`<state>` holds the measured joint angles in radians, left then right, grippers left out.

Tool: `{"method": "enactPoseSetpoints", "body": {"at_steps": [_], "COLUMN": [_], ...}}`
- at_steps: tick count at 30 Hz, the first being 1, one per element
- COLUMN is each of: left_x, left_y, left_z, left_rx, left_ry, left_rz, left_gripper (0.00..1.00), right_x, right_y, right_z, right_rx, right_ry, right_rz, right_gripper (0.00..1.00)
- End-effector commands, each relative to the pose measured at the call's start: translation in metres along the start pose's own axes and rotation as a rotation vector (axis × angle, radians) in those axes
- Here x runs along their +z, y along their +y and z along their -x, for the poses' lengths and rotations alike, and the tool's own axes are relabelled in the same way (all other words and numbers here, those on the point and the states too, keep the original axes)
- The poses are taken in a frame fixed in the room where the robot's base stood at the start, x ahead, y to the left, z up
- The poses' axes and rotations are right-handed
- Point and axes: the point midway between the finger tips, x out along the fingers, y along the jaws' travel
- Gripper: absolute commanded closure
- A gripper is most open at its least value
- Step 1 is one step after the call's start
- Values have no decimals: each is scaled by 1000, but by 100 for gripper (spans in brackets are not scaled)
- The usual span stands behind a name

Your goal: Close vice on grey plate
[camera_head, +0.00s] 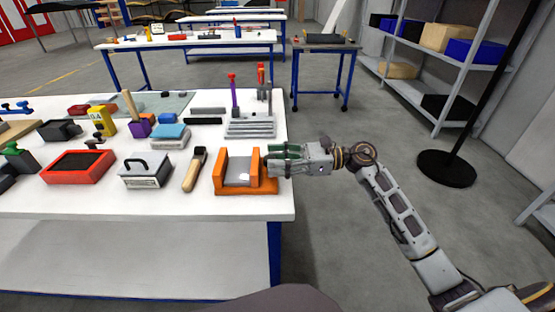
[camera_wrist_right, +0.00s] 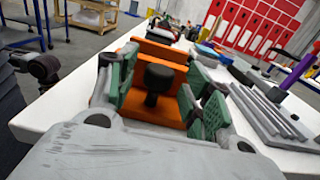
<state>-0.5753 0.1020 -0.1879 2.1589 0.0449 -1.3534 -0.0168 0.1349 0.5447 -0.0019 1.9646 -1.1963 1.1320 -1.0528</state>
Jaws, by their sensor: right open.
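An orange vice (camera_head: 222,184) stands at the right front of the white table, and it also fills the middle of the right wrist view (camera_wrist_right: 150,52). A grey plate (camera_head: 240,172) lies between its upright walls in the head view, and a gap shows beside it. A black knob (camera_wrist_right: 158,77) sticks out of the vice's side toward me. My right gripper (camera_head: 268,160) is at the vice's right side. Its green fingers are open, one on each side of the knob; contact cannot be told. My left gripper is not in view.
Left of the vice are a brush-like tool (camera_head: 195,168), a grey box with a handle (camera_head: 146,170) and a red tray (camera_head: 50,177). Behind it are stacked grey bars (camera_head: 250,128) and upright purple and red tools.

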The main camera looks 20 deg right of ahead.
Motion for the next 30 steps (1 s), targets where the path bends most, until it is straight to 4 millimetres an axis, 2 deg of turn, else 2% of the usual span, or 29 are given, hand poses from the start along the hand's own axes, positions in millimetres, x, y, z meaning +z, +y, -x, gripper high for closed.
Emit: {"method": "enactPoseSetpoints", "body": {"at_steps": [7, 15, 18, 30], "left_x": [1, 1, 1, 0], "left_y": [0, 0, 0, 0], "left_z": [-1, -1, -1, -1], "left_rx": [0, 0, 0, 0], "left_ry": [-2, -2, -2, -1], "left_rz": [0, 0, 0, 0], "left_gripper": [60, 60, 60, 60], "right_x": [0, 0, 0, -2], "right_y": [0, 0, 0, 2], "right_z": [0, 0, 0, 0], "right_rx": [0, 0, 0, -74], "right_ry": [0, 0, 0, 5], "right_rz": [0, -1, -1, -3], "right_gripper": [50, 84, 94, 94]}}
